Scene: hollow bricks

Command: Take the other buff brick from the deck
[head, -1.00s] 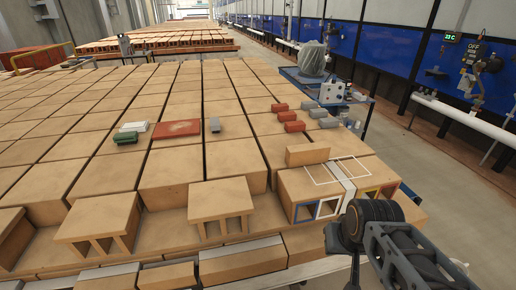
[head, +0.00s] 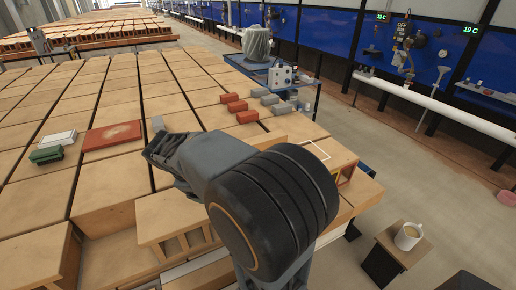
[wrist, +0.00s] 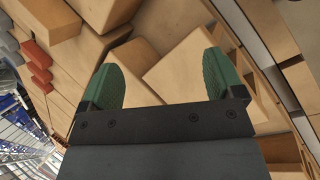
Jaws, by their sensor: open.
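My gripper (head: 158,138) is open in the head view, reaching out over the deck (head: 165,105) of large tan hollow bricks. Its two green-padded fingers also show spread apart in the wrist view (wrist: 165,85). A small buff brick (wrist: 45,18) appears to lie at the top left of the wrist view, outside the fingers. Tan block faces (wrist: 185,68) show between and beyond the fingers; I cannot tell whether one is a loose brick or part of the deck. In the head view my arm hides the area where a buff brick would show.
Red bricks (head: 238,105) and grey bricks (head: 270,99) lie farther along the deck. A red slab (head: 112,135), a green brick (head: 46,155) and a white brick (head: 58,138) lie at left. A mug (head: 408,236) stands on a small stand at right.

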